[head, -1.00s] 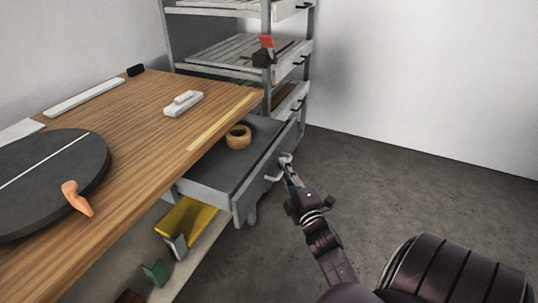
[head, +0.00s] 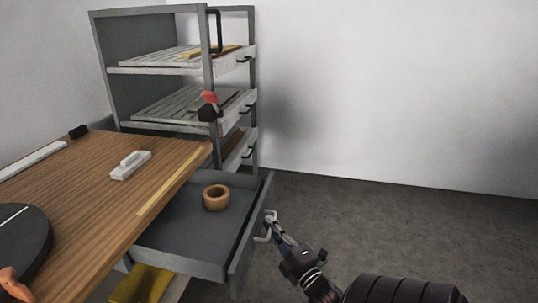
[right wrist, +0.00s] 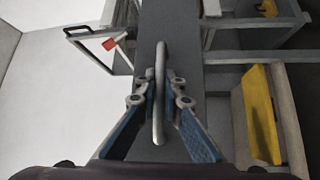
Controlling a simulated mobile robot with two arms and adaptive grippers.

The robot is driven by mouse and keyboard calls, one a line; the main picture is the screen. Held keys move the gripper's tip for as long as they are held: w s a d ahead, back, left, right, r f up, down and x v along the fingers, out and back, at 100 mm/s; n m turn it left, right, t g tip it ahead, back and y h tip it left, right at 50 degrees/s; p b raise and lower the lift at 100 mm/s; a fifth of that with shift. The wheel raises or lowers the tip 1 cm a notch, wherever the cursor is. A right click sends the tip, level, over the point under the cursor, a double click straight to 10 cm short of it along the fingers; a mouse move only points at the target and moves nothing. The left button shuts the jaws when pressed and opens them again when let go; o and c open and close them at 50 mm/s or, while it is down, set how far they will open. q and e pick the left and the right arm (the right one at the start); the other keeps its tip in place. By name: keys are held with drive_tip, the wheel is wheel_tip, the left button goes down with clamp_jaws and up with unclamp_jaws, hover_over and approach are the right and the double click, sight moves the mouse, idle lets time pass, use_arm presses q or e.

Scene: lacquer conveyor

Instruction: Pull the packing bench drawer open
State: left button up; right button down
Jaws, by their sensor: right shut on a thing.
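The packing bench drawer (head: 190,235) is grey and stands pulled out from under the wooden bench top (head: 100,190). A brown tape roll (head: 216,197) lies in it. The drawer's pale bar handle (head: 266,228) is on its front panel; the handle (right wrist: 159,75) also shows in the right wrist view, between the blue-padded fingers. My right gripper (head: 276,228) is shut on the handle, and it also shows in the right wrist view (right wrist: 161,98). My left gripper is not in view.
A grey rack (head: 160,90) with slatted trays stands behind the bench, a red and black clamp (head: 209,105) on its post. A yellow object (head: 142,284) is below the drawer. A dark round turntable (head: 20,245) sits on the bench. The floor to the right is clear.

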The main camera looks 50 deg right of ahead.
drive_tip(key=shift+f, duration=0.1)
drive_tip(key=c, duration=2)
unclamp_jaws()
drive_tip(key=shift+c, duration=0.2)
drive_tip(key=shift+s+a, duration=0.15)
drive_tip(key=shift+s, duration=0.2)
drive_tip(key=v, duration=1.1)
drive_tip(key=shift+s, duration=0.1)
